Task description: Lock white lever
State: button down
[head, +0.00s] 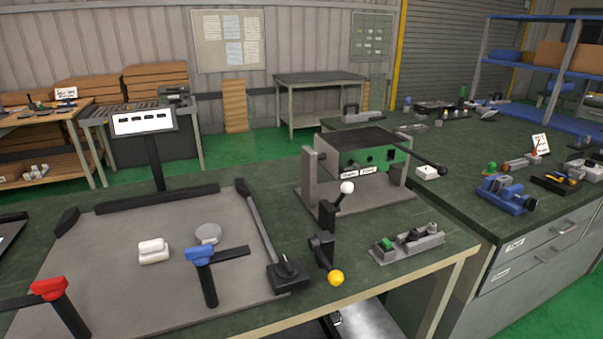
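The white lever is a short dark arm with a white ball knob (347,187). It rises up and to the right from a black bracket (327,214) in front of the grey-and-green machine (365,158). Just below it, a similar lever with a yellow ball knob (336,278) points down and to the right from its own black bracket (321,249). The white knob is clear of other things. I cannot tell whether the white lever is locked. My gripper is not in view.
A long dark lever (260,225) stands left of the two knobs. A blue-topped handle (199,256) and a red-topped handle (48,289) rise from the grey plate (110,240). A grey tray of small parts (408,243) sits right.

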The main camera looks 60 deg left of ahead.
aim_at(347, 187)
jog(key=u, duration=0.9)
jog(key=i, duration=0.85)
jog(key=u, duration=1.25)
jog(key=i, duration=0.2)
